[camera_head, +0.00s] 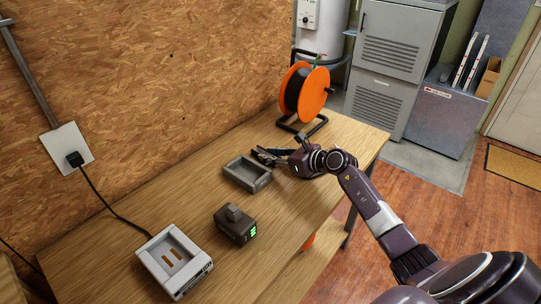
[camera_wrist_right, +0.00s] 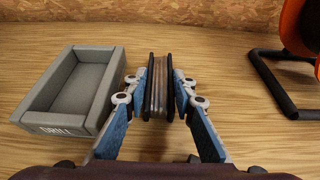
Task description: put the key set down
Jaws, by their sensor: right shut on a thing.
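My right gripper (camera_head: 266,155) reaches in from the right over the wooden table, beside a grey tray. In the wrist view its fingers (camera_wrist_right: 159,90) are closed on a thin grey, metallic-looking thing, seen edge-on, which I take to be the key set (camera_wrist_right: 158,76). In the head view the key set cannot be made out. The grey tray (camera_head: 233,173) is empty; in the wrist view it lies left of the fingers (camera_wrist_right: 76,90) and has a label that looks like "DRILL". My left gripper is not in view.
An orange cable reel (camera_head: 313,92) on a black stand is at the table's back end. A battery pack (camera_head: 235,227) with green lights and a white charger (camera_head: 173,262) are nearer. Bare tabletop (camera_head: 120,228) runs along the wall; the table's right edge is open.

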